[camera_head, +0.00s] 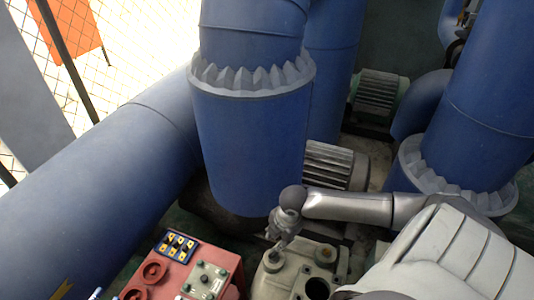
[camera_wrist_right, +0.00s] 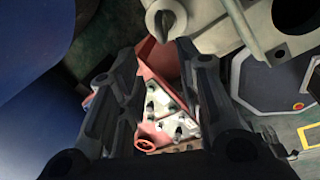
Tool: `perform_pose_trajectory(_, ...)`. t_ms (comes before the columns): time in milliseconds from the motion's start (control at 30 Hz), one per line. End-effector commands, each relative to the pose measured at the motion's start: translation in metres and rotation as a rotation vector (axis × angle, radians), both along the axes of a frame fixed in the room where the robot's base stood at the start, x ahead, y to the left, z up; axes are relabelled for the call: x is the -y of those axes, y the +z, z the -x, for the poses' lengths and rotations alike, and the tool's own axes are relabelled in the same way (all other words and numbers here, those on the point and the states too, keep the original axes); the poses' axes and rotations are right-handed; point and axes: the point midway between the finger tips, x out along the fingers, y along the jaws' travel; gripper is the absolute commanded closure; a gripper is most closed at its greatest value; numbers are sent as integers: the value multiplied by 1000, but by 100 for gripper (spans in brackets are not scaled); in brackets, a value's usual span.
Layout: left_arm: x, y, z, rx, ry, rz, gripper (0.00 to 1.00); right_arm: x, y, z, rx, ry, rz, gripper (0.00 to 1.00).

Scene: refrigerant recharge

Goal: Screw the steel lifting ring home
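My right gripper (camera_head: 282,240) points down over the left part of a pale cast-metal housing (camera_head: 298,262) in the head view. In the right wrist view, its two fingers (camera_wrist_right: 158,52) stand apart with nothing seen held between them. A grey rounded part with a dark opening (camera_wrist_right: 167,20) shows just beyond the fingertips, beside the housing (camera_wrist_right: 225,22). It may be the steel lifting ring, but I cannot tell for sure. In the head view the ring cannot be made out near the gripper.
A red box (camera_head: 175,275) with red round fittings and a switch panel (camera_head: 177,246) stands left of the housing. A large blue vertical pipe (camera_head: 250,140) rises close behind the gripper. A ribbed grey motor (camera_head: 330,165) is behind my right arm. The housing has a dark round hole (camera_head: 317,288).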

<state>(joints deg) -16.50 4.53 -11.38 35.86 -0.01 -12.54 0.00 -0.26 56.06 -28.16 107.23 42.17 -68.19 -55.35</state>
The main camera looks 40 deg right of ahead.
Motion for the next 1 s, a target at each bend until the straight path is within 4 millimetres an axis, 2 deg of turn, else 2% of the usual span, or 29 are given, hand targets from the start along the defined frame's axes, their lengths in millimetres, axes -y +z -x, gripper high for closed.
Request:
perform_pose_trajectory(167,0,-3,18,-26,0,-2,60,4,-10,-3,-6,17,6,67)
perform_pose_trajectory(300,-1,-5,25,-36,-1,-3,60,3,-34,-7,-6,14,5,67)
perform_pose_trajectory(633,0,-10,14,-21,-2,-1,60,4,-88,-18,-4,15,7,67)
perform_pose_trajectory(800,1,-11,8,-10,-2,1,60,4,-101,-20,-3,17,7,67)
perform_pose_trajectory(1000,1,-11,9,-11,-2,0,60,4,-104,-21,-3,17,8,67)
